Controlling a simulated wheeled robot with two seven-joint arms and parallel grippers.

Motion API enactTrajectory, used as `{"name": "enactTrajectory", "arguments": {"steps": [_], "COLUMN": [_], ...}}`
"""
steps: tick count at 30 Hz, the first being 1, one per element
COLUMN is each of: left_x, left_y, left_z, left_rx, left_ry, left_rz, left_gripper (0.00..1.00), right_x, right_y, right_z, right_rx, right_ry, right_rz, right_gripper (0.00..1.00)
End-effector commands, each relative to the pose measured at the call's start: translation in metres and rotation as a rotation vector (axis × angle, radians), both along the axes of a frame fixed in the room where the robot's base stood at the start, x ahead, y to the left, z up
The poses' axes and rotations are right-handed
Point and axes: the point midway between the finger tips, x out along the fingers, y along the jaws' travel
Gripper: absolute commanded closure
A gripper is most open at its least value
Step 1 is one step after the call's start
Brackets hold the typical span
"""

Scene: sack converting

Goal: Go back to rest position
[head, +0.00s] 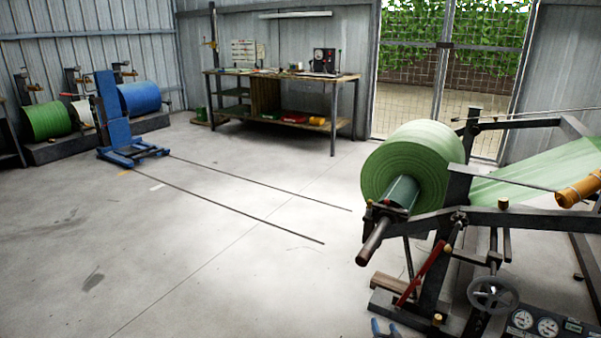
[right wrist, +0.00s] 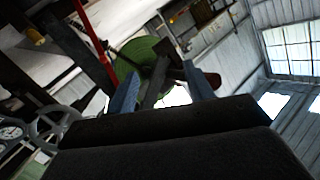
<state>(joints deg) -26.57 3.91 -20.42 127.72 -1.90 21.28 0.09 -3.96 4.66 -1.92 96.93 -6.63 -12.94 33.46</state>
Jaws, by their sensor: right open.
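My right gripper (head: 384,325) shows at the bottom edge of the head view, with only its two blue fingertips in the picture. They are apart, with nothing seen between them. In the right wrist view my right gripper (right wrist: 164,86) has its blue fingers spread. Behind them are parts of the machine frame and the green roll (right wrist: 138,50), which lie farther off. My left gripper is not in the head view.
The unwind stand with a large green roll (head: 412,160) fills the right side. Its handwheel (head: 493,294) and gauges (head: 535,322) are near my right gripper. A blue lifter (head: 118,120) stands far left by several rolls. A workbench (head: 345,79) is at the back. The left floor is clear.

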Motion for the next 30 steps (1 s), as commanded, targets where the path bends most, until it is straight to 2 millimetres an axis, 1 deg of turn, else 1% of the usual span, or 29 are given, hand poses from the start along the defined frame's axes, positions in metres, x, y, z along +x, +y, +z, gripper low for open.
{"name": "enactTrajectory", "arguments": {"steps": [1, 2, 3, 5, 6, 8, 9, 12, 15, 21, 24, 30], "left_x": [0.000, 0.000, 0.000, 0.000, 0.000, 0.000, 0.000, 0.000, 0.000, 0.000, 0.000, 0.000], "left_y": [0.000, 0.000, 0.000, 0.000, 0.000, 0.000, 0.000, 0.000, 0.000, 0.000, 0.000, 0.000], "left_z": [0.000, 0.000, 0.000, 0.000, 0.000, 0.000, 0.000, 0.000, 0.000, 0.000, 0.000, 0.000], "left_rx": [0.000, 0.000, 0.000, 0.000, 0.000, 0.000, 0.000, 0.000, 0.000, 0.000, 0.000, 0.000], "left_ry": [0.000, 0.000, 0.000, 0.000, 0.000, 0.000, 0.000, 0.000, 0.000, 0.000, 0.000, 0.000], "left_rz": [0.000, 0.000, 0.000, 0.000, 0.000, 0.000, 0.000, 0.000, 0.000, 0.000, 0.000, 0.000], "left_gripper": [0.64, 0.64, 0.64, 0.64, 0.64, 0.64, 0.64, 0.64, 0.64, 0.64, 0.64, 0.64], "right_x": [-0.018, -0.028, -0.041, -0.062, -0.076, -0.098, -0.114, -0.151, -0.179, -0.221, -0.237, -0.264], "right_y": [0.023, 0.036, 0.053, 0.077, 0.092, 0.113, 0.127, 0.155, 0.173, 0.193, 0.200, 0.209], "right_z": [0.013, 0.022, 0.034, 0.053, 0.067, 0.086, 0.100, 0.134, 0.160, 0.199, 0.215, 0.239], "right_rx": [-0.025, -0.041, -0.063, -0.089, -0.106, -0.127, -0.138, -0.162, -0.176, -0.188, -0.191, -0.193], "right_ry": [-0.049, -0.081, -0.124, -0.190, -0.234, -0.299, -0.343, -0.447, -0.526, -0.635, -0.678, -0.742], "right_rz": [0.042, 0.066, 0.095, 0.134, 0.157, 0.188, 0.204, 0.234, 0.245, 0.247, 0.243, 0.232], "right_gripper": [0.48, 0.48, 0.48, 0.48, 0.48, 0.48, 0.48, 0.48, 0.48, 0.48, 0.48, 0.48]}}
